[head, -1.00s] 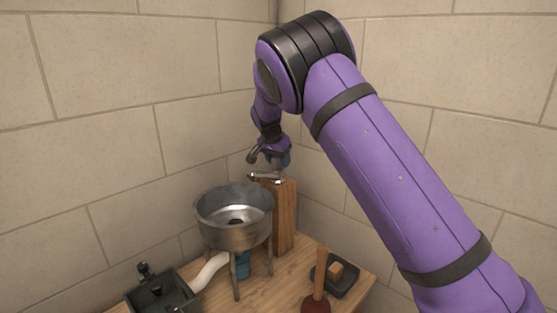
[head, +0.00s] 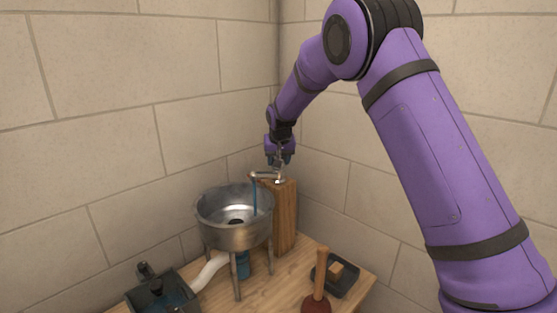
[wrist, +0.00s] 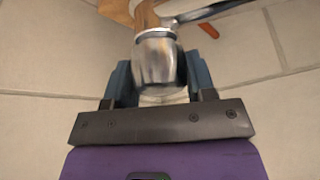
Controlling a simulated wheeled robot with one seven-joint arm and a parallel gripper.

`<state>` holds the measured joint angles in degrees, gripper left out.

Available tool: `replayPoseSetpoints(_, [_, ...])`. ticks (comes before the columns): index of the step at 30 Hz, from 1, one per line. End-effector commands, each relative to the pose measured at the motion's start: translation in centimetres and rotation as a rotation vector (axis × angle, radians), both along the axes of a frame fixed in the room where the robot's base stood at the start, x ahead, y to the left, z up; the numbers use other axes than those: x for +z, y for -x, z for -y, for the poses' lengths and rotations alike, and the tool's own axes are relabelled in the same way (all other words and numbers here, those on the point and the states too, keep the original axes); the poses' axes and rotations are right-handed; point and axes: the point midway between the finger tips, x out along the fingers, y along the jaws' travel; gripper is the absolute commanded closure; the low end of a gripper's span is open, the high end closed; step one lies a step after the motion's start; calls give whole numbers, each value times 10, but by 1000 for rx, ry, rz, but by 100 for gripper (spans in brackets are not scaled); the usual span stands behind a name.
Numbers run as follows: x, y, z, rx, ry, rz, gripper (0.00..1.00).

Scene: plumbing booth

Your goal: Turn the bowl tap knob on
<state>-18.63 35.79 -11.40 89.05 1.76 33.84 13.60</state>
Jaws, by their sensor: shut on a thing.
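The silver tap knob (wrist: 157,58) sits between the two fingers of my gripper (wrist: 158,88) in the wrist view. My gripper is shut on the knob; in the head view my gripper (head: 280,160) points down over the tap, and its fingers hide most of the knob. The tap spout (head: 262,175) reaches left from the top of a wooden post (head: 284,220). A thin blue stream of water (head: 254,197) runs from the spout into the round metal bowl (head: 222,236). The bowl stands on metal legs.
A white pipe (head: 208,271) leads from under the bowl to a dark box (head: 140,298) with blue water in it. A plunger (head: 318,285) and a dark tray (head: 345,283) with a small orange-brown block stand at right. Block walls close the corner behind.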

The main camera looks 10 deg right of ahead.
Motion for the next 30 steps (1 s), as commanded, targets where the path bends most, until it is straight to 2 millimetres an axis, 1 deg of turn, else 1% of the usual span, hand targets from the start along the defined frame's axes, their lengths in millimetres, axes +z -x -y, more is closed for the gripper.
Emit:
replayPoseSetpoints(1, [1,-1,3,41,-2,1,73])
replayPoseSetpoints(9, [1,0,1,297,-3,1,73])
replayPoseSetpoints(18, [0,-1,1,550,-2,2,73])
replayPoseSetpoints(24, [1,0,0,672,-2,2,73])
replayPoseSetpoints(30, [1,0,-1,744,-1,1,73])
